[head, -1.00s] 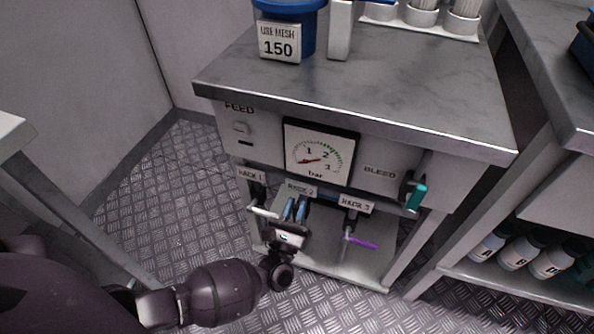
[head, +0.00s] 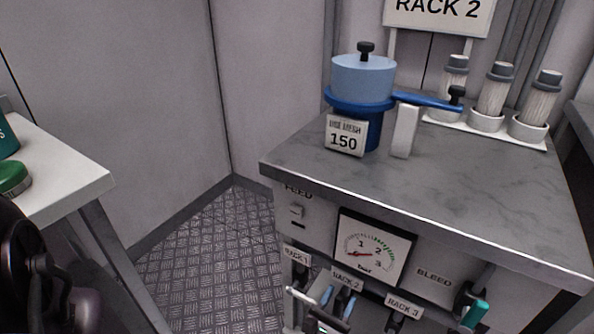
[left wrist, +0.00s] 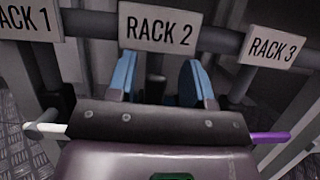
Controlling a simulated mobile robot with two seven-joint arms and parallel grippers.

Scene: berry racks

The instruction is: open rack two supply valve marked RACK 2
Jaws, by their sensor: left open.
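The RACK 2 label (head: 347,281) hangs on the pipe under the gauge panel and reads clearly in the left wrist view (left wrist: 157,27). My left gripper (head: 337,298) is just below that label, with its blue fingers apart. In the left wrist view the open fingers (left wrist: 160,80) point up towards the pipe under the label. A grey upright part shows between them; I cannot tell whether they touch it. The RACK 2 valve handle is hidden behind my gripper, so its position cannot be told. My right gripper is not in view.
The RACK 1 valve's white handle (left wrist: 44,129) and the RACK 3 valve's purple handle (left wrist: 270,137) flank my gripper. The pressure gauge (head: 372,250) reads near the low end. The BLEED valve's teal handle (head: 475,314) is at right. A blue sieve pot (head: 362,78) stands on the bench.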

